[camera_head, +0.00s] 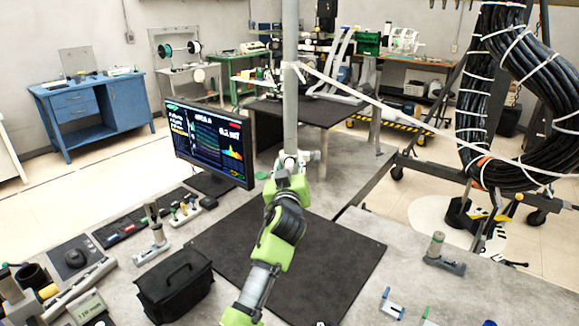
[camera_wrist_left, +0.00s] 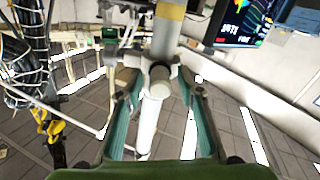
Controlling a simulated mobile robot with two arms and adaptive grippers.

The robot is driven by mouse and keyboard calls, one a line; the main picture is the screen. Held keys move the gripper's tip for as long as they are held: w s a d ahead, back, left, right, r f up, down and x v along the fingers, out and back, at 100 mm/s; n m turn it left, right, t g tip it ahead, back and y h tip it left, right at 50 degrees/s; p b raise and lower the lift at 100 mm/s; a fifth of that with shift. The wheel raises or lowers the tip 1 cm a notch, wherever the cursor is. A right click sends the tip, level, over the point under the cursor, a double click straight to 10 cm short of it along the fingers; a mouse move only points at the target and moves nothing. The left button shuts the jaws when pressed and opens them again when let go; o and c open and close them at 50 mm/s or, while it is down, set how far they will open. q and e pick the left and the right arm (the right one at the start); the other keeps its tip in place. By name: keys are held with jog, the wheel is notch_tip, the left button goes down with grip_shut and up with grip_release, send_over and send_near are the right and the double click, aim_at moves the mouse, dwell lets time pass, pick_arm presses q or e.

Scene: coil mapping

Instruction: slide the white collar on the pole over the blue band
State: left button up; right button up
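The grey pole (camera_head: 290,105) stands upright at the centre of the head view. My left gripper (camera_head: 292,160) is at its lower part, with the arm rising from the bottom. The left wrist view shows the pole (camera_wrist_left: 167,38) between the two teal fingers of my left gripper (camera_wrist_left: 162,95). The fingers are spread, with gaps on both sides. A white collar (camera_wrist_left: 158,73) with side lugs sits around the pole between them; I cannot tell whether a finger touches it. A tan band (camera_wrist_left: 171,12) shows on the pole; no blue band is clearly visible. My right gripper is not in view.
A monitor (camera_head: 208,140) stands left of the pole. A white rod (camera_head: 400,118) runs right from the pole toward a black cable coil (camera_head: 475,90). A black bag (camera_head: 173,285) lies beside the dark mat (camera_head: 335,265). Much of the mat is bare.

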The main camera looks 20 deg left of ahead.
pick_arm(q)
jog(key=shift+s+f, duration=0.1)
jog(key=shift+s+d, duration=0.1)
jog(key=shift+s, duration=0.15)
jog(key=v, duration=1.1)
jog(key=shift+s, duration=0.2)
